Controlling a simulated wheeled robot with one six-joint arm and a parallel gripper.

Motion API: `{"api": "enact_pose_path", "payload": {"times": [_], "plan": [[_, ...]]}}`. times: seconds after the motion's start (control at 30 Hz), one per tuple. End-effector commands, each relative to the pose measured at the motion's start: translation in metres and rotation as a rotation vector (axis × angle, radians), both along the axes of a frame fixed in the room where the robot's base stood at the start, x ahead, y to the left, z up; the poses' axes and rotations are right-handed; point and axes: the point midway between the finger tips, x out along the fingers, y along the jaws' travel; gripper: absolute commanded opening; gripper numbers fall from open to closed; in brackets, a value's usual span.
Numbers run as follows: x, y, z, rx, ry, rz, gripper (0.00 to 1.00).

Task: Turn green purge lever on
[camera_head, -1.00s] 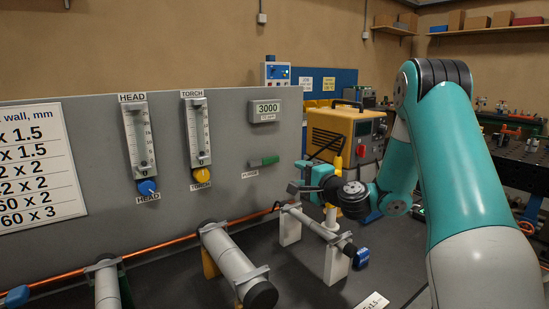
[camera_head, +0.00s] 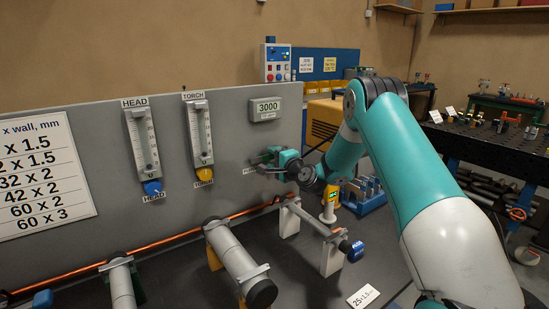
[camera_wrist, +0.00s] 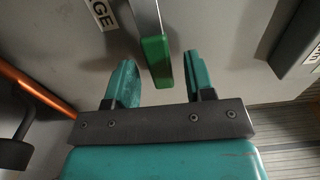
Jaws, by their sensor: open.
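The green purge lever (camera_wrist: 155,62) shows in the wrist view as a grey bar with a green grip, beside the partly visible PURGE label (camera_wrist: 101,14). My gripper (camera_wrist: 160,66) is open, its two teal fingers on either side of the lever's green end.
Left on the panel are the HEAD (camera_head: 145,140) and TORCH (camera_head: 200,132) flow gauges with blue and yellow knobs. A copper tube (camera_head: 150,246) runs below, with grey cylinders (camera_head: 238,262) on the bench. A blue-handled fixture (camera_head: 350,250) stands below my gripper.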

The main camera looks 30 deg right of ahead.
Motion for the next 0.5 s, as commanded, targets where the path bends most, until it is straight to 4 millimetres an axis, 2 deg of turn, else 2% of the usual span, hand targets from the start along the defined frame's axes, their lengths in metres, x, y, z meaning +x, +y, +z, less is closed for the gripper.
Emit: {"api": "enact_pose_path", "payload": {"times": [0.03,0.23,0.5], "plan": [[-0.0001,0.0000,0.0000,0.000,0.000,0.000,0.47],[-0.0003,0.0000,0.0000,0.000,0.000,0.000,0.01],[-0.0004,0.0000,0.0000,-0.011,0.000,0.000,0.00]]}}
